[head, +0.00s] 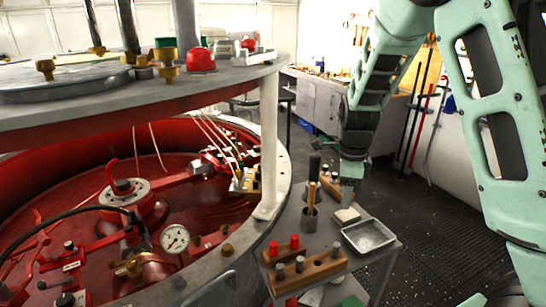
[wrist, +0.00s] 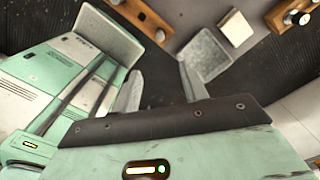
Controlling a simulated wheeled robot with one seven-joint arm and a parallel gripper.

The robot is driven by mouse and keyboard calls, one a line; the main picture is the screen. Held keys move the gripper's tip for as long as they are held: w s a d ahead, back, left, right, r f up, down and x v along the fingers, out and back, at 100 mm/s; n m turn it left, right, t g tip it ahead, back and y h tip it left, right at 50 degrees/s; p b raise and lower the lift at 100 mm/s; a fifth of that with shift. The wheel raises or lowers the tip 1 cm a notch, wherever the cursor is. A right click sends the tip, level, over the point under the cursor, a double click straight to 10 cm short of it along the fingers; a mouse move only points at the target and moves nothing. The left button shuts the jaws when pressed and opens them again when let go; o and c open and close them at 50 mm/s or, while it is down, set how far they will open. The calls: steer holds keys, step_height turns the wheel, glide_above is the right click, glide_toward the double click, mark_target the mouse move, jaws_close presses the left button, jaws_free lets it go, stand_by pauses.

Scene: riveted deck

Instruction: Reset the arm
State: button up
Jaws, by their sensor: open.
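My mint-green arm (head: 375,75) hangs down from the upper right of the head view. My gripper (head: 350,188) is at its lower end, over or beside the small grey side table; the exact gap cannot be told. In the wrist view my gripper (wrist: 157,45) shows two grey finger plates spread apart, with nothing between them. Dark floor and part of a wooden block lie beyond them.
A big red-lined round machine (head: 269,145) fills the left. Dark floor (head: 440,225) is open at right.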

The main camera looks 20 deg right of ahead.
steer(key=s+a+r+n+y+b, duration=0.1)
steer(key=s+a+r+n, duration=0.1)
steer(key=s+a+n, duration=0.5)
steer(key=s+a+r+n, duration=0.1)
steer(key=s+a+n, duration=0.3)
steer(key=a+n, duration=0.7)
steer(key=s+a+r+n, duration=0.1)
steer(key=s+a+n, duration=0.5)
steer(key=s+n, duration=0.7)
steer(key=shift+s+a+n+b, duration=0.2)
steer(key=shift+n+b, duration=0.25)
steer(key=shift+n, duration=0.45)
